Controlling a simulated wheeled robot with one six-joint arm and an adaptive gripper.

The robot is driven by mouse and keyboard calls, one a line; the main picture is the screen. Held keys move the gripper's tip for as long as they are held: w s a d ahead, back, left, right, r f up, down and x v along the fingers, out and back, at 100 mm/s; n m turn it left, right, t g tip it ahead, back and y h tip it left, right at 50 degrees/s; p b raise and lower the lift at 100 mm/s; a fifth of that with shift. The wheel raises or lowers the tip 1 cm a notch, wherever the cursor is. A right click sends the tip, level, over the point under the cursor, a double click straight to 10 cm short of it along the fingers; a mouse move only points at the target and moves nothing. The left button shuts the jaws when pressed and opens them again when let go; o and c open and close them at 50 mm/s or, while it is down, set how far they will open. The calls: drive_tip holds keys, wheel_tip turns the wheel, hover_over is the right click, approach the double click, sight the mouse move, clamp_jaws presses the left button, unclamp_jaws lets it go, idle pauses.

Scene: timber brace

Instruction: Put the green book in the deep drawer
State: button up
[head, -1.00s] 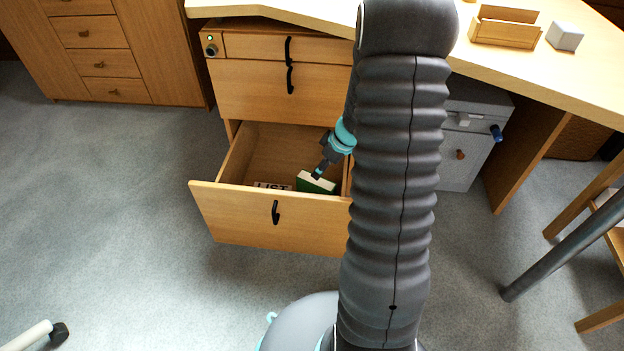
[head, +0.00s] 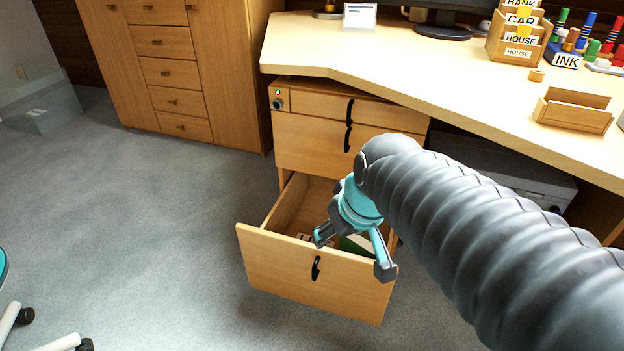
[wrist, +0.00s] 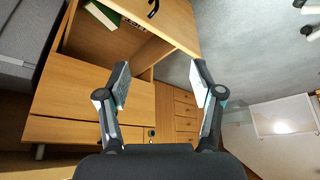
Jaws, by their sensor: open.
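The deep drawer (head: 290,275) at the bottom of the desk's drawer unit is pulled open. The green book (head: 357,244) lies inside it, at the right, partly hidden behind my gripper. The book also shows in the wrist view (wrist: 103,15), green with a pale page edge, inside the open drawer. My gripper (head: 352,254) is open and empty, with its fingers spread, and appears above the drawer's front part in the head view. In the wrist view the open fingers (wrist: 160,73) have nothing between them, and the book is off to the upper left.
A label-like item (head: 304,237), partly hidden, lies in the drawer left of the book. Shut upper drawers (head: 312,143) and the desktop (head: 330,50) are above. A grey cabinet (head: 500,165) is under the desk at right. Carpet (head: 150,220) at left is mostly clear.

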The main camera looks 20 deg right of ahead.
drive_tip(key=shift+m+t+h, duration=0.3)
drive_tip(key=shift+m+h, duration=0.1)
drive_tip(key=shift+m, duration=0.4)
drive_tip(key=s, duration=0.2)
drive_tip(key=s+r, duration=0.1)
drive_tip(key=s, duration=0.2)
drive_tip(key=shift+a+r, duration=0.1)
drive_tip(key=shift+r, duration=0.1)
